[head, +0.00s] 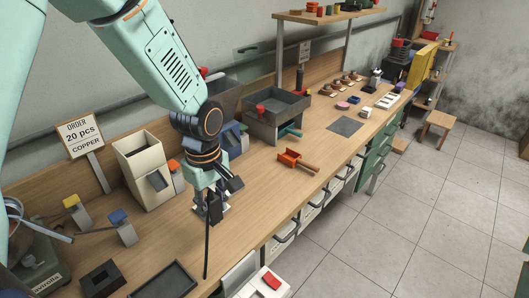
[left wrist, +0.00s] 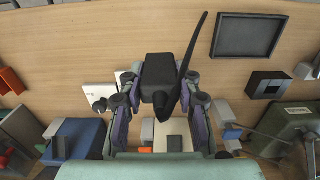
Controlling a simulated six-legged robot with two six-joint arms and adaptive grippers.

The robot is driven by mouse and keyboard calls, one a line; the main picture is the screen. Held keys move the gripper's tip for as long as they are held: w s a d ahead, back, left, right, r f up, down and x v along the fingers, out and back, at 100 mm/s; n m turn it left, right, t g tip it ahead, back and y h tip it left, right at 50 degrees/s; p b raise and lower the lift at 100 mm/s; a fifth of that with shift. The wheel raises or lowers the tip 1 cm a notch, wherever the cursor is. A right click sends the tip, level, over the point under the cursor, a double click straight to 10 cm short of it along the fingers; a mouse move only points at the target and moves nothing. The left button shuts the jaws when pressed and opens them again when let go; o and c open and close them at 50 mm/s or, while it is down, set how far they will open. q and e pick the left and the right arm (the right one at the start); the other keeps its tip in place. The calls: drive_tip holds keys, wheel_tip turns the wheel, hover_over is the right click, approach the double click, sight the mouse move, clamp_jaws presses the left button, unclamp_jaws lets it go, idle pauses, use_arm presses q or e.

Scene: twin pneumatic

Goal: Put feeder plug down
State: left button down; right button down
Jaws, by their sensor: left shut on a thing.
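The feeder plug is a dark block with a long thin black tail. In the left wrist view the plug (left wrist: 160,70) sits between the fingers of my left gripper (left wrist: 160,98), with its tail pointing up and to the right. In the head view my left gripper (head: 212,195) is over the front half of the bench (head: 255,195), shut on the plug. My right gripper is not in view.
A black rectangular tray (head: 163,281) and a small dark box with an opening (head: 102,279) lie at the near end. A beige dispenser (head: 146,168) stands behind the gripper. Bare bench lies between.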

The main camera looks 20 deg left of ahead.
use_arm(q)
drive_tip(key=f, duration=0.9)
drive_tip(key=shift+s+d, duration=0.1)
drive_tip(key=shift+d, duration=0.2)
drive_tip(key=shift+d+f, duration=0.15)
drive_tip(key=shift+f, duration=0.1)
drive_tip(key=shift+d, duration=0.15)
drive_tip(key=shift+a+f, duration=0.1)
drive_tip(key=shift+a, duration=0.15)
drive_tip(key=c, duration=1.2)
unclamp_jaws()
drive_tip(key=shift+a+f, duration=0.1)
drive_tip(key=shift+f, duration=0.05)
drive_tip(key=shift+o, duration=1.3)
drive_tip(key=shift+d, duration=0.25)
drive_tip(key=shift+a, duration=0.1)
